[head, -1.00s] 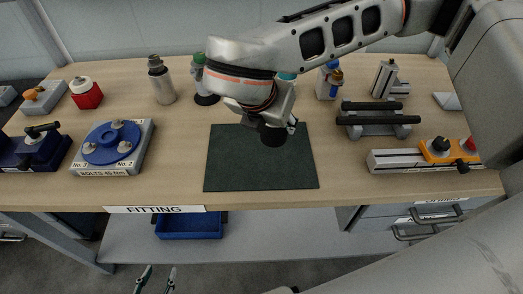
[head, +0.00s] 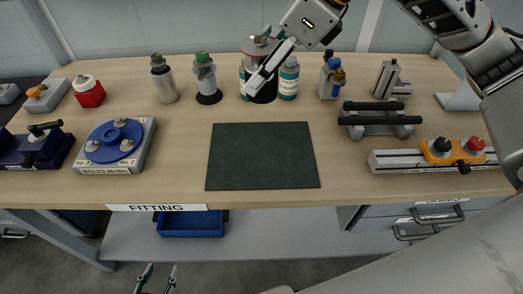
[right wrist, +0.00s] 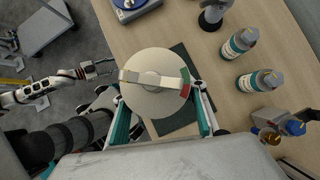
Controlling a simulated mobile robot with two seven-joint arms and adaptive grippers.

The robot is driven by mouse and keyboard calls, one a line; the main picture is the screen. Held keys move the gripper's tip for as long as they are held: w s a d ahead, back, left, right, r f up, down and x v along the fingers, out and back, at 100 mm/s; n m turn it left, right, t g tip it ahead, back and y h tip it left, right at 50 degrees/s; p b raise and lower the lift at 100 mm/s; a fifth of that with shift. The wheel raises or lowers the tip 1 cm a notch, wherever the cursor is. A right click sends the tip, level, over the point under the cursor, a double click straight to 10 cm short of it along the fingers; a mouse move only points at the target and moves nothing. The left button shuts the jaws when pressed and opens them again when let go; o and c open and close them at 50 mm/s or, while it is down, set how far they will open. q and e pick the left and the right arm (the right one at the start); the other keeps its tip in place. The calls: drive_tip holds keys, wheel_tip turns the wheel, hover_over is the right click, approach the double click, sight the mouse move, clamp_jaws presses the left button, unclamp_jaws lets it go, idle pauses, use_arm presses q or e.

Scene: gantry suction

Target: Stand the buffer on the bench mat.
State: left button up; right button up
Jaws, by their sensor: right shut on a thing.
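The buffer, a dark, round-bodied thing with a pale top and a red patch (head: 263,91), is in my right gripper (head: 268,68). In the right wrist view its cream round top (right wrist: 150,100) fills the space between the two fingers (right wrist: 158,128), which are shut on its sides. The dark green bench mat (head: 262,155) lies bare on the bench; in the right wrist view it (right wrist: 180,122) shows partly behind the buffer. The buffer's height above the bench is hard to tell. My left gripper (head: 155,280) is open and empty, low in front of the bench.
Teal-labelled bottles (head: 289,78) stand behind and beside the buffer. A green-topped bottle (head: 205,75) and a grey bottle (head: 162,80) are left of them. A blue flange fixture (head: 115,145) is left of the mat; a dark cradle (head: 378,120) and an orange-clamped rail (head: 430,157) are right.

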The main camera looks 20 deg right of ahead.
drive_tip(key=shift+r, duration=0.35)
drive_tip(key=shift+f+n, duration=0.15)
drive_tip(key=shift+n, duration=0.15)
drive_tip(key=shift+f+b, duration=0.65)
drive_tip(key=shift+f, duration=9.15)
drive_tip(key=o, duration=1.6)
